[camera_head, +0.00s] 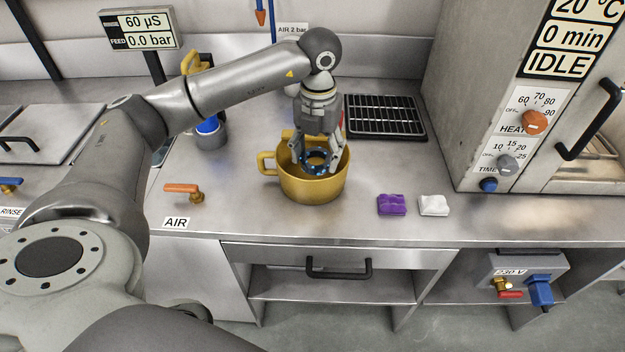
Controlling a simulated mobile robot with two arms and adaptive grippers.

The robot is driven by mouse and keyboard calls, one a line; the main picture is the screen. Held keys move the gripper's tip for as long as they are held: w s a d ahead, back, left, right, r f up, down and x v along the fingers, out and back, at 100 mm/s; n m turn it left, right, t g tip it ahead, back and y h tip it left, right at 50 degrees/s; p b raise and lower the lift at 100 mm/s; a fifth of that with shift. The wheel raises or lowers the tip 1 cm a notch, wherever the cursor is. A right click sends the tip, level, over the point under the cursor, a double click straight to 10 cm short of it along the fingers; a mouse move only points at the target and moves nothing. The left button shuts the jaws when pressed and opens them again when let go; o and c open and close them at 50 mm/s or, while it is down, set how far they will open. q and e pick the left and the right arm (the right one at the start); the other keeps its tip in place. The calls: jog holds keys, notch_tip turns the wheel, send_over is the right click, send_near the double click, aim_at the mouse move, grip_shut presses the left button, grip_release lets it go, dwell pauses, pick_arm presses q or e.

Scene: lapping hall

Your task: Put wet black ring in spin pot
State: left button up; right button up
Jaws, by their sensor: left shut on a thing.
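A yellow pot (312,189) with a loop handle at its left stands on the steel bench, in the middle of the head view. My left gripper (319,162) reaches down into the pot's mouth from above. It is shut on a dark ring (318,153) that looks black with blue glints. The ring shows within the pot's opening, between the fingers. I cannot tell whether it touches the pot's floor. My right gripper is not in view.
A black rack (384,116) lies behind right of the pot. A purple cloth (391,205) and a white cloth (433,205) lie to the right. An orange-handled AIR valve (183,189) is at the left, and an oven (535,110) stands at the right.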

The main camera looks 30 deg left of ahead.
pick_arm(q)
jog(key=n, duration=0.2)
jog(key=w+a+n, duration=0.1)
jog(key=n, duration=0.1)
jog(key=a+n, duration=0.1)
jog(key=shift+w+f+n, duration=0.1)
jog(key=shift+w+n, duration=0.15)
jog(key=shift+n, duration=0.15)
jog(key=shift+a+f+n, duration=0.15)
jog(key=shift+n, duration=0.15)
send_over(312, 177)
jog(key=s+d, duration=0.1)
jog(key=s, duration=0.1)
jog(key=f, duration=0.6)
jog(key=shift+s+d, duration=0.1)
jog(key=shift+d, duration=0.1)
notch_tip(312, 177, down, 3)
jog(key=shift+r+p, duration=0.1)
jog(key=shift+p, duration=0.2)
jog(key=shift+f, duration=0.45)
jog(key=shift+f, duration=0.2)
jog(key=o, duration=0.8)
